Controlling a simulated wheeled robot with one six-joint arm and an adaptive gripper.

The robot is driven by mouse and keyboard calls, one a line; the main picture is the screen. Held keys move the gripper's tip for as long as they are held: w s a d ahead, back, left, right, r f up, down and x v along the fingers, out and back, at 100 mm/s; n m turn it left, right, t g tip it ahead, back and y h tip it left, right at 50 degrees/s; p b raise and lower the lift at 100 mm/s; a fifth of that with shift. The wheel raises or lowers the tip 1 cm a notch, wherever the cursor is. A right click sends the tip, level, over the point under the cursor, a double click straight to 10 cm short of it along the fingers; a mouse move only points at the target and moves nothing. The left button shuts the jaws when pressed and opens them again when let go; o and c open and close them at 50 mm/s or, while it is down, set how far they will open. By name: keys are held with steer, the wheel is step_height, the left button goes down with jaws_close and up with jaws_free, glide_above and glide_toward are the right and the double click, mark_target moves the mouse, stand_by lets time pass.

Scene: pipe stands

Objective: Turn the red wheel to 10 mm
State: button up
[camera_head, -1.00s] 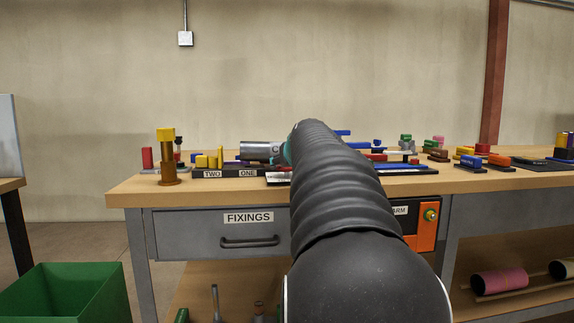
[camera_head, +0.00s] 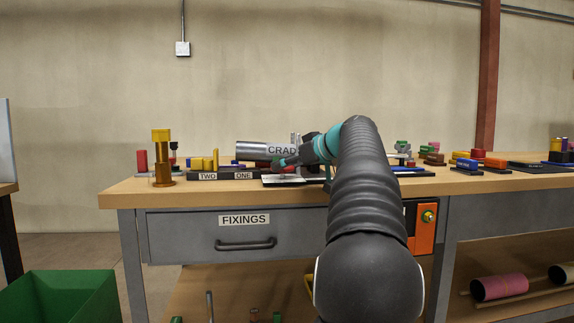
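My gripper (camera_head: 282,163) is small and dark at the end of my arm, over the bench top in front of a silver pipe (camera_head: 256,151). It points left, and I cannot tell whether its fingers are open or shut. A small patch of red (camera_head: 290,169) shows right at the gripper, mostly covered. I cannot tell whether it is the red wheel or whether the gripper touches it. No wheel or millimetre scale can be made out. A label starting "CRAD" shows by the pipe, its end hidden by my gripper and arm.
The wooden bench (camera_head: 200,191) carries a brass post (camera_head: 162,160) with a yellow block, a red cylinder (camera_head: 142,160) and a rack labelled TWO and ONE (camera_head: 225,175). Several coloured blocks stand at right. A drawer marked FIXINGS (camera_head: 244,235) is below; a green bin (camera_head: 65,297) stands lower left.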

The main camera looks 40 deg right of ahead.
steer(key=shift+d+n+y, duration=0.1)
steer(key=shift+n+y, duration=0.5)
steer(key=shift+y, duration=0.1)
steer(key=o, duration=1.1)
steer(key=shift+a+f+m+h+b, duration=0.1)
steer(key=shift+a+m+h+b, duration=0.1)
steer(key=shift+m+h, duration=0.3)
steer(key=shift+a+m+h+b, duration=0.1)
steer(key=shift+m+h+b, duration=0.1)
steer(key=shift+m+h, duration=0.25)
steer(key=shift+a+m+h, duration=0.15)
steer(key=shift+m+h, duration=0.6)
steer(key=shift+h, duration=0.3)
steer(key=m+h+p, duration=0.3)
steer(key=shift+w+a+r+g+h, duration=0.1)
steer(key=shift+a+r+g+h, duration=0.15)
steer(key=shift+r+g+h, duration=0.1)
steer(key=shift+a+f+m+g+h+p, duration=0.15)
steer(key=shift+m+g+h+p, duration=0.1)
steer(key=shift+m+h+p, duration=0.25)
steer(key=shift+d+f+m+g+h+p, duration=0.1)
steer(key=shift+m+g+h+p, duration=0.15)
steer(key=shift+m+h, duration=0.35)
steer(key=shift+w+m+h, duration=0.1)
steer(key=shift+m+h, duration=0.15)
steer(key=shift+m, duration=0.05)
